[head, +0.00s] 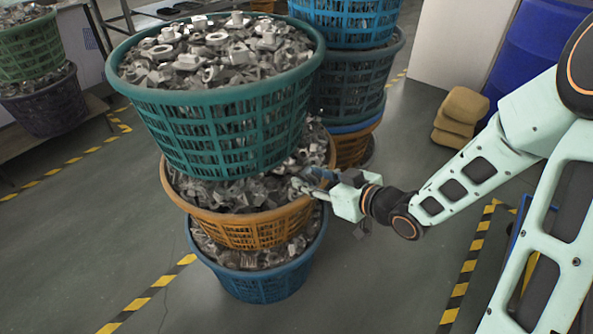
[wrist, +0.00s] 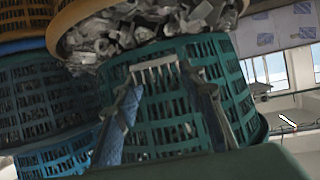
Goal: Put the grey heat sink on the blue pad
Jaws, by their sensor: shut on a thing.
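My gripper (head: 304,181) reaches in from the right at the right rim of the orange basket, beside the metal parts under the teal basket. In the wrist view my gripper (wrist: 160,78) has its two fingers shut on a light grey finned piece, the grey heat sink (wrist: 155,70), at the fingertips. In the head view I cannot separate the heat sink from the fingers and the parts behind. I cannot make out the blue pad in either view.
The teal basket (head: 240,105), orange basket (head: 250,228) and blue basket (head: 262,285) are stacked, full of metal parts. Another stack (head: 350,80) stands behind. Tan sacks (head: 462,108) and a blue drum (head: 540,50) stand at the back right. Floor lies clear in front.

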